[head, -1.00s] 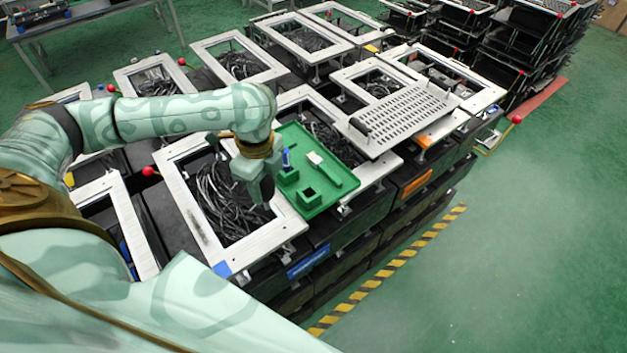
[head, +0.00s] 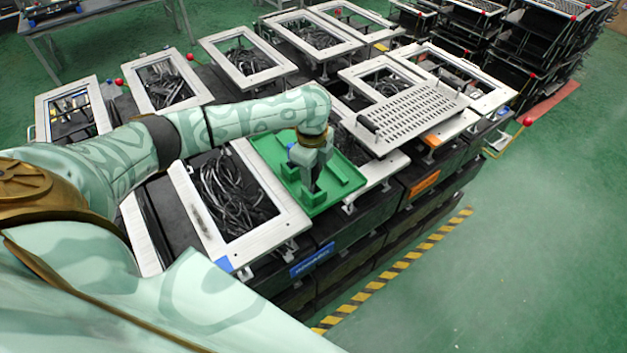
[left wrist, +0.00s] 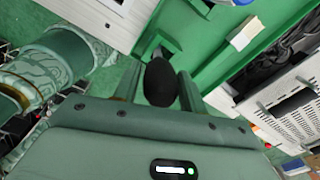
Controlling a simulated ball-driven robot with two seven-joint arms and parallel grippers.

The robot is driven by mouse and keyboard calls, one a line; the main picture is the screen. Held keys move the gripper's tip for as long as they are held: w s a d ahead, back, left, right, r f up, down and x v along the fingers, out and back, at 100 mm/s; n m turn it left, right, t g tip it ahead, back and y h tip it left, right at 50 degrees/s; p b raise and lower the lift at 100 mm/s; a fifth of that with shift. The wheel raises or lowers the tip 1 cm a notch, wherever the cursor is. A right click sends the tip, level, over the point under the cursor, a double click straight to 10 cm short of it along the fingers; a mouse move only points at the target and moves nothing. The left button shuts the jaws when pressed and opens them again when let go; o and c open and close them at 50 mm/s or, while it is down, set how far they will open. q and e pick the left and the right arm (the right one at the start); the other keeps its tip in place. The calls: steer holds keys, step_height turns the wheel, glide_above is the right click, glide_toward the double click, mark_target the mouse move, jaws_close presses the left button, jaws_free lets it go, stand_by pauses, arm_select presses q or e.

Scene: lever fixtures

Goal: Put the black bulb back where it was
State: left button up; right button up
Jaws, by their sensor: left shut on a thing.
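The black bulb (left wrist: 160,83) sits between the two fingers of my left gripper (left wrist: 162,90) in the left wrist view, with the fingers shut on it. In the head view my left gripper (head: 312,182) points down over the green tray (head: 265,146), close to its square green sockets (head: 313,197). The bulb shows only as a dark shape low between the fingers there. I cannot tell whether it touches a socket. The green tray also shows in the left wrist view (left wrist: 205,45). My right gripper is not in view.
A pale block (left wrist: 245,33) lies on the tray. A perforated metal plate (head: 415,115) with a black handle stands right of the tray. White frames with cables (head: 235,195) surround it. Open green floor (head: 520,250) lies to the right.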

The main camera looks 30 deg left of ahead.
mark_target(313, 184)
arm_select(q)
steer(key=shift+o, duration=0.4)
steer(key=f, duration=0.3)
steer(key=shift+s+d+f+b, duration=0.1)
steer(key=shift+d+f+b, duration=0.15)
steer(key=shift+b, duration=0.15)
steer(key=shift+f, duration=0.4)
steer(key=o, duration=0.8)
steer(key=shift+a, duration=0.1)
steer(key=shift+s, duration=0.1)
steer(key=shift+r, duration=0.1)
steer(key=r+p, duration=0.1)
steer(key=r, duration=0.2)
steer(key=r+p, duration=0.1)
steer(key=r, duration=0.3)
steer(key=r+p, duration=0.1)
steer(key=r, duration=0.3)
steer(key=shift+w+a, duration=0.15)
steer(key=shift+w, duration=0.2)
steer(key=shift+r, duration=0.65)
